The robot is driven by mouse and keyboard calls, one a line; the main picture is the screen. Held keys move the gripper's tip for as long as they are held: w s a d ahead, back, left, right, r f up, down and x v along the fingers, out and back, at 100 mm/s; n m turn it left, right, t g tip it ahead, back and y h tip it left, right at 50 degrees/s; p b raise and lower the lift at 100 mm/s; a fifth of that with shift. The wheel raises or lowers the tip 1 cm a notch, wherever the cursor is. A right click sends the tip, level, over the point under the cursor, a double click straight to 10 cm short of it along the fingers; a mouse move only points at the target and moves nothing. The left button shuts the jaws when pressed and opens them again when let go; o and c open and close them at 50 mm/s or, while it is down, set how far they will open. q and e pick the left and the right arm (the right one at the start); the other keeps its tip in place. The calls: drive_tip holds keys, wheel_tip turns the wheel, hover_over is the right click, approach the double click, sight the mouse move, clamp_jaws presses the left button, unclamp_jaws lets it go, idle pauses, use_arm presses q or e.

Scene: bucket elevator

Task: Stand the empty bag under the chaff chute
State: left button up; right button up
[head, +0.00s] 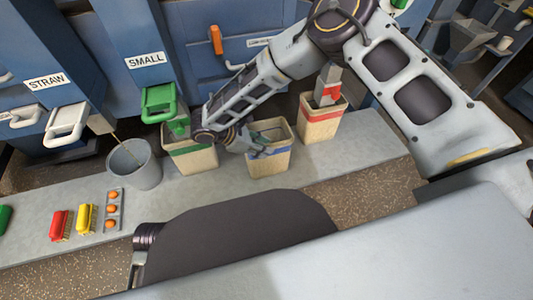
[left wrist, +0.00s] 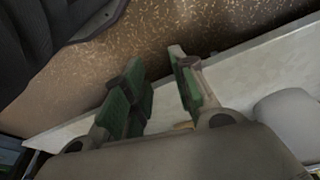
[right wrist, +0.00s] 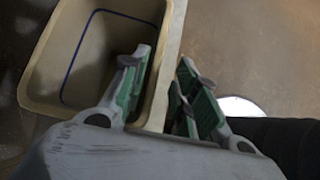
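A beige bag with a blue band (head: 270,160) stands upright on the grey bench. The right wrist view looks into its mouth and shows the bag (right wrist: 85,50) empty. My right gripper (head: 243,142) is at the left side of its rim in the head view. In the right wrist view its fingers (right wrist: 165,85) are apart, one inside the bag and one outside, with the wall between them. My left gripper (left wrist: 160,90) is open and empty above the bench edge and speckled floor. Chutes marked STRAW (head: 65,125) and SMALL (head: 159,103) show; I read no chaff label.
A green-banded bag (head: 195,160) stands left of the blue one, a red-banded bag (head: 320,120) to its right. A grey bucket (head: 134,165) stands under the STRAW side. Red (head: 60,225) and yellow (head: 86,217) brushes lie left. Bare bench (head: 200,195) shows in front.

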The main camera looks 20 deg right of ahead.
drive_tip(key=shift+d+f, duration=0.1)
drive_tip(key=shift+f, duration=0.05)
